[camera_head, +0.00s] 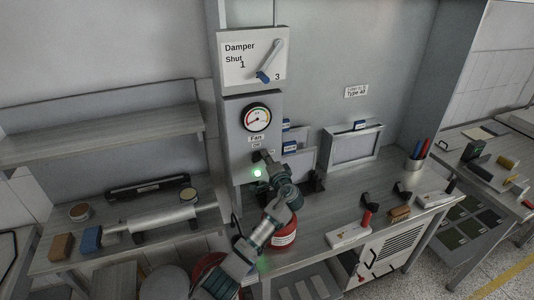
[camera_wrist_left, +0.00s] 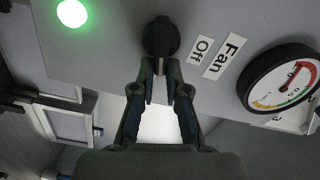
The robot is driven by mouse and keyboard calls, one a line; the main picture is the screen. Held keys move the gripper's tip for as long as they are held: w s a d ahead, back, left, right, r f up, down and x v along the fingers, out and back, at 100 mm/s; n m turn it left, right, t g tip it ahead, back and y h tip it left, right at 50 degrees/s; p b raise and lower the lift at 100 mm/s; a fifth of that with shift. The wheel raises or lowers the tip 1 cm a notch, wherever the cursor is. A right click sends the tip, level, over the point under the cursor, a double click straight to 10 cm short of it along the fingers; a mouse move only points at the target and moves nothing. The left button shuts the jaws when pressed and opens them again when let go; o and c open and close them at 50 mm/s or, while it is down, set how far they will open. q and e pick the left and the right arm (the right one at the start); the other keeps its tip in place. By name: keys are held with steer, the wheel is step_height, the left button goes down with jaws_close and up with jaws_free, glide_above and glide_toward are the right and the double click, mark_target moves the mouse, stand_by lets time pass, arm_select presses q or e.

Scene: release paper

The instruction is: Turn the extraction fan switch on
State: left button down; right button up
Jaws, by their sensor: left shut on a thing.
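The fan switch is a black round knob (camera_wrist_left: 160,36) on the grey control box (camera_head: 238,150), beside the labels "Fan" (camera_wrist_left: 233,45) and "Off" (camera_wrist_left: 201,48). My left gripper (camera_wrist_left: 167,72) has its fingertips closed together on the near part of the knob in the left wrist view. In the head view my left gripper (camera_head: 264,160) is at the box front just below the Fan label (camera_head: 256,138) and hides most of the knob. A green lamp (camera_head: 257,173) on the box is lit; it also glows in the left wrist view (camera_wrist_left: 72,13). My right gripper is not in view.
A round gauge (camera_head: 257,117) sits above the switch, and a damper panel with a lever (camera_head: 268,64) is higher up. Shelves and a long roller (camera_head: 150,222) are at left; tools lie on the right bench.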

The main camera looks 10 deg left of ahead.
arm_select(q)
steer(key=shift+a+f+m+p, duration=0.1)
steer(key=shift+f+m+p, duration=0.3)
steer(key=shift+m, duration=0.35)
steer(key=shift+f+m+p, duration=0.2)
steer(key=shift+m+p, duration=0.3)
steer(key=shift+m, duration=0.25)
steer(key=shift+f, duration=0.1)
steer(key=c, duration=1.3)
jaws_free()
steer(key=shift+o, duration=0.6)
steer(key=shift+w+a, duration=0.1)
steer(key=shift+w, duration=0.1)
steer(key=v, duration=1.2)
steer(key=shift+w, duration=0.15)
